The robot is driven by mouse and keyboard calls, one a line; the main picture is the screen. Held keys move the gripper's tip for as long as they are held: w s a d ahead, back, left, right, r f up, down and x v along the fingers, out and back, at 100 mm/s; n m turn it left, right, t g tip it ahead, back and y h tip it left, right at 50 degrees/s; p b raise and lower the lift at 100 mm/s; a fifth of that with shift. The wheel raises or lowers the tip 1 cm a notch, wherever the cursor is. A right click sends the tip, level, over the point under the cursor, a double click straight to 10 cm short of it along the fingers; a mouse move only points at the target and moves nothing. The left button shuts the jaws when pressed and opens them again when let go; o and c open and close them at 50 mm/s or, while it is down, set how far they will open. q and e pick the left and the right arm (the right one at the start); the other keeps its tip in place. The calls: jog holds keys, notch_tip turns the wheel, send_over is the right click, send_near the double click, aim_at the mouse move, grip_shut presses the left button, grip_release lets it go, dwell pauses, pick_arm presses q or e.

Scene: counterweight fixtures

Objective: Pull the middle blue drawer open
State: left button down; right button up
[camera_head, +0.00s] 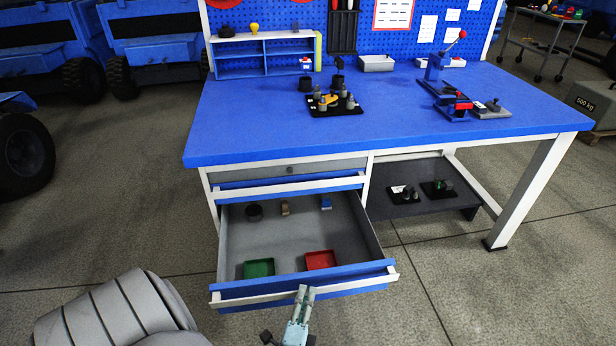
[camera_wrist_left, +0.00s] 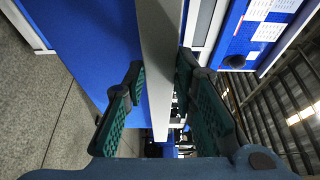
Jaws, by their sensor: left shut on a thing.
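The middle blue drawer (camera_head: 350,270) under the workbench is pulled well out, with its inside showing. A white handle bar (camera_head: 250,299) runs along its blue front. My left gripper (camera_head: 305,291) is at this bar, near the middle of the front, and is shut on it. In the left wrist view the pale bar (camera_wrist_left: 160,40) runs between the two green-padded fingers (camera_wrist_left: 160,75). My right gripper is not in view.
The drawer holds a green tray (camera_head: 259,268), a red tray (camera_head: 321,260) and small parts at the back. The closed top drawer (camera_head: 290,187) is above it. The workbench (camera_head: 240,130) carries fixtures. Floor (camera_head: 450,300) is clear at right.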

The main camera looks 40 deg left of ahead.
pick_arm(q)
jog(key=shift+s+a, duration=0.1)
jog(key=c, duration=1.3)
grip_release()
